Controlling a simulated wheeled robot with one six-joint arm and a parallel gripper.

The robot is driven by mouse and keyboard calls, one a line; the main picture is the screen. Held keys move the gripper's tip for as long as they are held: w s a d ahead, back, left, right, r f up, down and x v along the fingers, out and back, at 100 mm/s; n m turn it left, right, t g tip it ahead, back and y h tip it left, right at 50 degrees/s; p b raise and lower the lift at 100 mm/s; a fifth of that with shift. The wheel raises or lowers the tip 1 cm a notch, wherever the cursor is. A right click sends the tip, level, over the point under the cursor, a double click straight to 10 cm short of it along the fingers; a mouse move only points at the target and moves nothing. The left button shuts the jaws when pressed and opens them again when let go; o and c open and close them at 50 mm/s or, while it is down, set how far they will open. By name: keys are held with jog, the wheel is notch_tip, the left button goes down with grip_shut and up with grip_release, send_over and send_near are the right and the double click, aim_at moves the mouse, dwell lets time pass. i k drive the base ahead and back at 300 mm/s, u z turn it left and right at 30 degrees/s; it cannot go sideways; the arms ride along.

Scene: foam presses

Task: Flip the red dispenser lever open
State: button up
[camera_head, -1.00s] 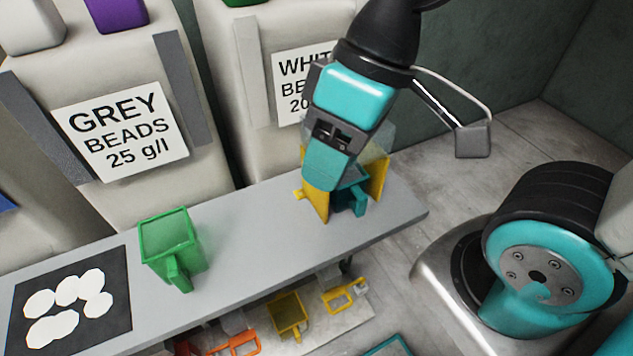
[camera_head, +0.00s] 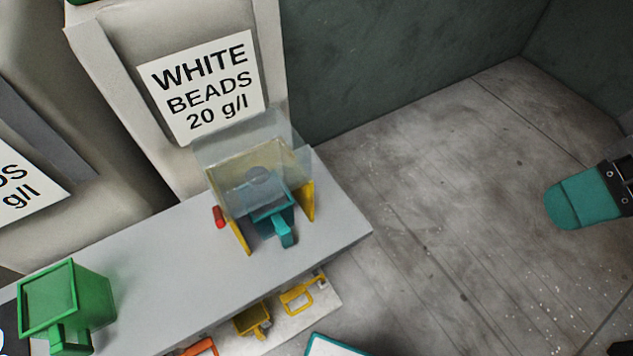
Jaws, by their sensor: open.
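The dispenser has yellow side walls (camera_head: 308,201) and a clear, see-through hopper (camera_head: 240,145), and stands at the right end of the grey bench. Its small red lever (camera_head: 219,217) sticks out at the left side, low down beside the yellow wall. A teal cup (camera_head: 272,219) with its handle towards me sits between the walls. My gripper (camera_head: 574,204) is at the right edge of the view, well to the right of the dispenser and over the floor. Its teal finger part points left; it is open, with nothing seen in it. The rest of it is cut off by the frame.
A green cup (camera_head: 72,303) stands on the grey bench (camera_head: 165,260) at the left. A white beads bag (camera_head: 130,95) stands behind the bench. Yellow scoops (camera_head: 253,320) lie on a lower shelf. The floor (camera_head: 430,200) between bench and gripper is clear.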

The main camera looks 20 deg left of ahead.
aim_at(220, 220)
jog(key=z, duration=1.2)
jog(key=k, duration=2.75)
jog(key=u, duration=2.2)
